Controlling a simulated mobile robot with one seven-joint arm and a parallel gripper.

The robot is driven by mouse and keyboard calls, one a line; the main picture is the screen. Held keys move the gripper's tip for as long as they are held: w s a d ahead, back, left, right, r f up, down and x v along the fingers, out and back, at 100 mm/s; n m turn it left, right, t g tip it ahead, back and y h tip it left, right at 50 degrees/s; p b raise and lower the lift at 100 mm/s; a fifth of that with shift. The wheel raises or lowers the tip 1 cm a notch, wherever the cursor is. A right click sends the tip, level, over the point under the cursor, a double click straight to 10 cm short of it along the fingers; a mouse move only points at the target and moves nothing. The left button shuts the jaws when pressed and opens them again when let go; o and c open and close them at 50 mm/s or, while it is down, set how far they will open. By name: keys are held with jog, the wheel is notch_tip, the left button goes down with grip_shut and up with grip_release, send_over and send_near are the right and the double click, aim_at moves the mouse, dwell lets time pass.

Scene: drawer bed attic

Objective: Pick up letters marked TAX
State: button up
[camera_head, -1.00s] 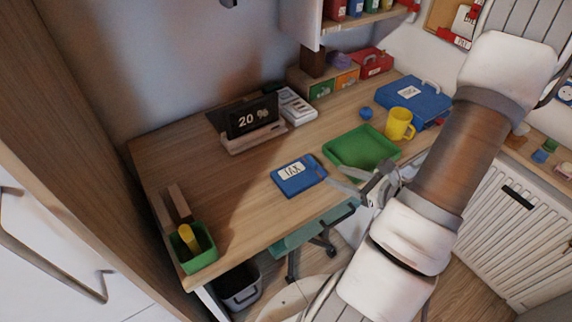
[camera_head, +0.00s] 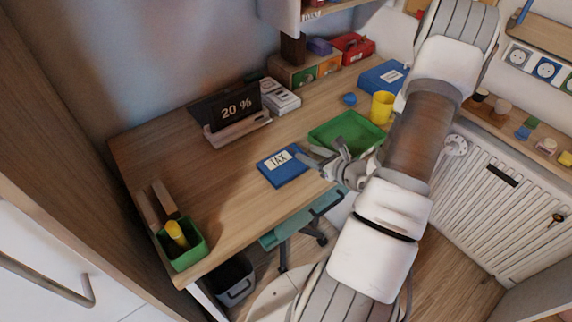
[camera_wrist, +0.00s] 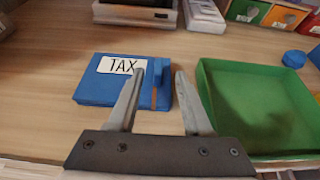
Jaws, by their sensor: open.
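A blue letter bundle with a white TAX label (camera_head: 283,166) lies flat on the desk, left of the green tray. It also shows in the wrist view (camera_wrist: 92,88), where its right part is behind a finger. My gripper (camera_head: 312,158) is open, at the right edge of the blue bundle. In the wrist view my gripper (camera_wrist: 160,72) has its left finger over the bundle's right part and its right finger in the gap between bundle and tray. Nothing is held. I cannot tell whether a finger touches the bundle.
The green tray (camera_head: 316,132) is empty, close right of the fingers. A yellow mug (camera_head: 382,106) and a blue case (camera_head: 378,78) stand behind it. A "20 %" display (camera_head: 236,108) stands at the back. A green pencil box (camera_head: 182,258) is front left. The desk's left middle is clear.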

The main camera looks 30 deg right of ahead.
aim_at(300, 150)
jog(key=x, duration=0.5)
jog(key=shift+w+a, duration=0.1)
jog(key=shift+a, duration=0.05)
jog(key=shift+c, duration=0.2)
grip_shut()
